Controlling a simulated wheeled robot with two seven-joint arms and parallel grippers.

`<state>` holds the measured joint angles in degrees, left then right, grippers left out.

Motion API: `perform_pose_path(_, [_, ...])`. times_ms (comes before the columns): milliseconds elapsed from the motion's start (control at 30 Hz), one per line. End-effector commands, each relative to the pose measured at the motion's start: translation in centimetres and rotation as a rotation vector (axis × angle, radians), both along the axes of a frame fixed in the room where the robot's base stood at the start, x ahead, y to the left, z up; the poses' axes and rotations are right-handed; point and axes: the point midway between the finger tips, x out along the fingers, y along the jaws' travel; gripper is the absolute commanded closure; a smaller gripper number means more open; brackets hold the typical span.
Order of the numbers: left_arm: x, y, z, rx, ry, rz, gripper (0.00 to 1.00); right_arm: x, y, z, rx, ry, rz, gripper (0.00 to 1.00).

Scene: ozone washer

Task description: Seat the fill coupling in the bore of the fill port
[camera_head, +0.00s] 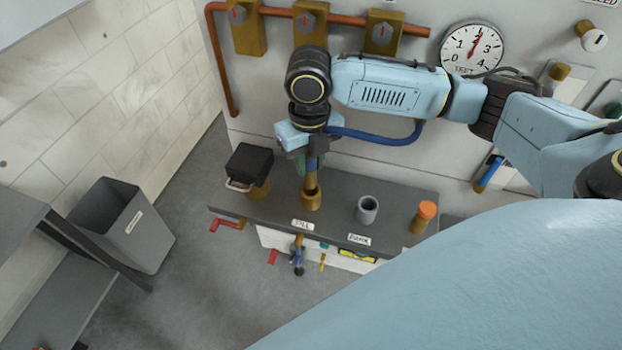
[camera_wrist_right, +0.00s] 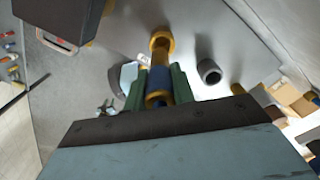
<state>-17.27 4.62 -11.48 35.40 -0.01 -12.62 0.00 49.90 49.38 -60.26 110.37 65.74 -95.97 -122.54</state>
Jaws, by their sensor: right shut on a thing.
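The fill port (camera_head: 311,200) is a brass cup on the dark shelf, behind a label reading FILL. The fill coupling (camera_head: 312,164) is a slim blue and brass piece, also seen in the wrist view (camera_wrist_right: 159,80). My right gripper (camera_head: 309,157) is shut on it directly above the port; its green fingers flank it in the wrist view (camera_wrist_right: 161,88). The coupling points down at the port and its lower brass end overlaps the port's mouth in the head view. I cannot tell how far, if at all, it is inside the bore. My left gripper is not in view.
The dark shelf (camera_head: 270,212) also carries a black box (camera_head: 249,161) left of the port, a grey cup-shaped port (camera_head: 367,209) and an orange-capped brass post (camera_head: 424,217) to its right. A grey bin (camera_head: 118,222) stands on the floor at left. Copper pipe runs along the wall.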

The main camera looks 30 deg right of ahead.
Motion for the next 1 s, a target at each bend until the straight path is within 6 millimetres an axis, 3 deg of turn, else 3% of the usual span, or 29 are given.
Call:
perform_pose_path(33, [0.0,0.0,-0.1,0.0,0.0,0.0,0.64,0.6,-0.8,0.0,0.0,-0.002,-0.005,1.0])
perform_pose_path(133, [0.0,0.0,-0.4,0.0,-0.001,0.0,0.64,0.5,-0.6,-1.5,0.001,0.002,0.001,1.0])
perform_pose_path(367, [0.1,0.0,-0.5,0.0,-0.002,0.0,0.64,0.5,-0.6,-2.9,0.001,0.0,0.001,1.0])
perform_pose_path(633, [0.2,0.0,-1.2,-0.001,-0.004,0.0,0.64,0.5,-0.6,-6.9,-0.001,0.0,0.0,1.0])
perform_pose_path(1000, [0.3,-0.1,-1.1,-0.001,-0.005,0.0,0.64,0.5,-0.6,-7.2,0.0,-0.001,0.001,1.0])
